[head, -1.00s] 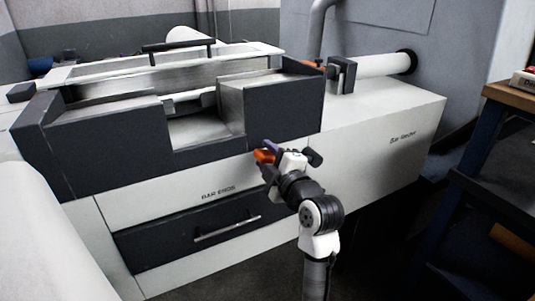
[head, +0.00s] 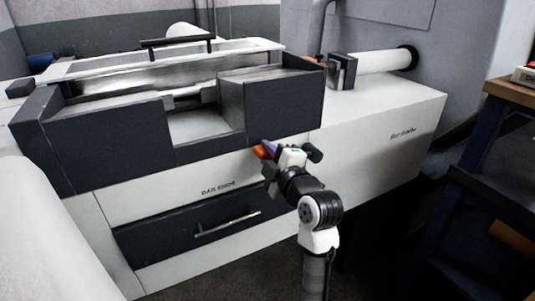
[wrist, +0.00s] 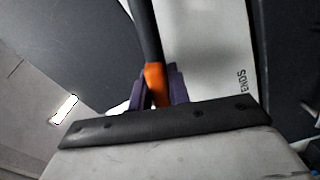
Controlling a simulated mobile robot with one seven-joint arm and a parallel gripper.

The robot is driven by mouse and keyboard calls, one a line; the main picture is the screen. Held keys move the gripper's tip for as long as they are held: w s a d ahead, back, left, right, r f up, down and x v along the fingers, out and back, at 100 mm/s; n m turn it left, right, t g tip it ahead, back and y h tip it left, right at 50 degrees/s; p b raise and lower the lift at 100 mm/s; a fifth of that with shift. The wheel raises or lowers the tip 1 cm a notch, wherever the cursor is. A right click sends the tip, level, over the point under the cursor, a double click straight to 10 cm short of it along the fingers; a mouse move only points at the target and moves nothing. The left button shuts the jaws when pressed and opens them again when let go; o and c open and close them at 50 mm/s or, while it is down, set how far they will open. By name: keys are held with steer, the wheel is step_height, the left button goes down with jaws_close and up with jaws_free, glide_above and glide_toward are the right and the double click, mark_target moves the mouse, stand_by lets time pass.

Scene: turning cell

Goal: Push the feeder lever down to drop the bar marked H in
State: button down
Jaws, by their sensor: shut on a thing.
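My gripper (head: 266,152) is in front of the machine's dark upper housing, above the drawer. In the wrist view its purple fingers (wrist: 158,92) are shut on an orange-and-black rod (wrist: 154,73). The rod's orange part lies between the fingers, and its black part runs away from them. In the head view only an orange bit of the rod (head: 260,152) shows. I cannot tell whether this rod is the feeder lever. The bar feeder (head: 385,125) is the white cabinet on the right. No bar marked H can be made out.
The dark drawer (head: 165,236) with a metal handle is below the gripper. A white tube (head: 382,62) and a dark block (head: 342,70) sit on the feeder top. A wood-topped bench (head: 512,92) stands at right. Floor shows beneath the drawer.

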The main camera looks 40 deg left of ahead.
steer(key=f+n+b, duration=0.1)
steer(key=b, duration=0.2)
steer(key=f+n+b, duration=0.1)
steer(key=f+b, duration=0.1)
steer(key=f+n+b, duration=0.1)
steer(key=f+b, duration=0.1)
steer(key=b, duration=0.1)
steer(key=shift+s+a+f+b, duration=0.1)
steer(key=shift+s+f+b, duration=0.05)
steer(key=shift+s+b, duration=0.2)
step_height(320, 180, down, 2)
steer(key=n+b, duration=0.2)
steer(key=b, duration=0.2)
steer(key=shift+f, duration=0.1)
steer(key=f+n+b, duration=0.1)
steer(key=b, duration=0.2)
steer(key=shift+w+f+n, duration=0.1)
steer(key=shift+f+n, duration=0.15)
steer(key=shift+n, duration=0.05)
steer(key=c, duration=1.3)
jaws_free()
steer(key=b+v, duration=0.1)
steer(key=v, duration=1.3)
